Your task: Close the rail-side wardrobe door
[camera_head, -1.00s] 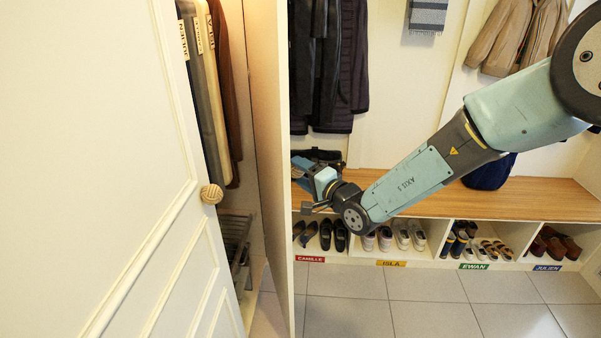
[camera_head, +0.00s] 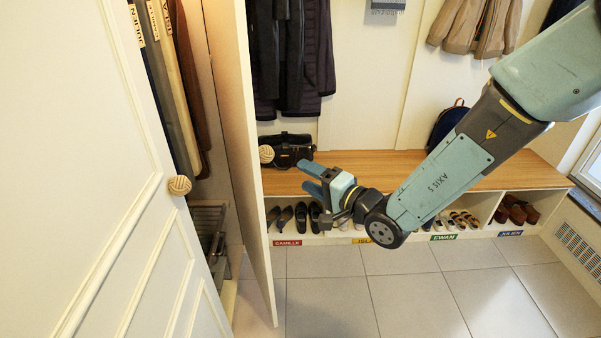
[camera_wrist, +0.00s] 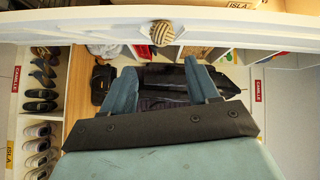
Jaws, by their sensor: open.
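Two cream wardrobe doors stand open; I cannot tell for sure which is rail-side. The nearer panelled door (camera_head: 100,190) fills the left of the head view, with a round woven knob (camera_head: 180,185). The second door (camera_head: 239,150) is seen nearly edge-on, its knob (camera_head: 266,153) on its right face. My gripper (camera_head: 306,177) is open and empty to the right of that second door, blue fingers pointing toward it, with a gap between. In the wrist view my fingers (camera_wrist: 160,66) point toward a white door (camera_wrist: 230,27) with a woven knob (camera_wrist: 162,33), not touching it.
Labelled garments (camera_head: 165,80) hang inside the wardrobe, above a low rack (camera_head: 210,225). A wooden bench (camera_head: 400,165) over shoe cubbies runs behind my arm, with a dark bag (camera_head: 290,148) on it. The tiled floor (camera_head: 330,300) is clear.

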